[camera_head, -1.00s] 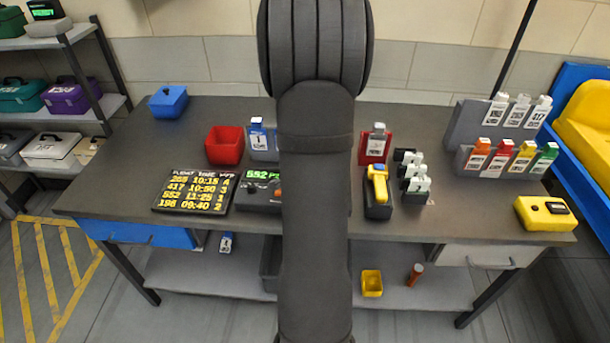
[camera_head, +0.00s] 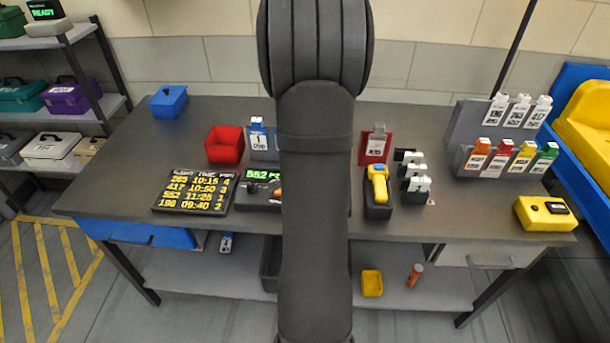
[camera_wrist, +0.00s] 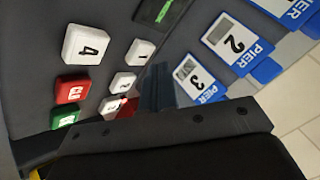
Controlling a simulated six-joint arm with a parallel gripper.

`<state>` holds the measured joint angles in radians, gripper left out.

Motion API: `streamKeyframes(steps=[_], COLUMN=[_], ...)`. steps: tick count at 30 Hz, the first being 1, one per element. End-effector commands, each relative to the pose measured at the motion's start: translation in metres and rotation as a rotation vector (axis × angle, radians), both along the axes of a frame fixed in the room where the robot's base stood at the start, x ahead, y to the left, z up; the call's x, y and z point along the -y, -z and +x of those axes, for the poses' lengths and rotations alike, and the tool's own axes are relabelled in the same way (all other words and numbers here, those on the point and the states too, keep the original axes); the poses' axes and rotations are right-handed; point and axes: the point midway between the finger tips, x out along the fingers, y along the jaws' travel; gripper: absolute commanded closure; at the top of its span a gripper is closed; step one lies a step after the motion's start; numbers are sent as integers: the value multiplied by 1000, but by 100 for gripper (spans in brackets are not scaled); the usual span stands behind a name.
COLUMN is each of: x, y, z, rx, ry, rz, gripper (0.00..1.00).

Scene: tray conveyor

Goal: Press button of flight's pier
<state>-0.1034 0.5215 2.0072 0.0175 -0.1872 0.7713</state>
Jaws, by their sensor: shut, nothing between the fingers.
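A dark keypad panel shows in the wrist view with white buttons: button 4 (camera_wrist: 88,45), button 1 (camera_wrist: 140,52), button 2 (camera_wrist: 123,83) and button 3 (camera_wrist: 109,108). A red button (camera_wrist: 72,89) and a green button (camera_wrist: 66,117) lie below button 4. My gripper (camera_wrist: 157,90) is shut and empty, close to the right of buttons 2 and 3; contact cannot be told. In the head view my arm hides it and part of the console, whose green display (camera_head: 262,175) begins with 552. The flight board (camera_head: 195,191) has yellow rows with flight, time and pier; its pier digits are small.
Pier 2 tag (camera_wrist: 235,45) and pier 3 tag (camera_wrist: 200,80) stand right of the panel in the wrist view. A red bin (camera_head: 224,145), yellow scanner (camera_head: 378,185) and yellow box (camera_head: 545,213) stand on the table.

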Motion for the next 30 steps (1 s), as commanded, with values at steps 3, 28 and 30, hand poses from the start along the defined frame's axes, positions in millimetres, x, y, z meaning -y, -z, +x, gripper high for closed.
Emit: streamKeyframes(steps=[3,28,30], x=[0,0,0], y=[0,9,9], z=[0,0,0], rx=[0,0,0], ry=[0,0,0], rz=[0,0,0], gripper=[100,100,100])
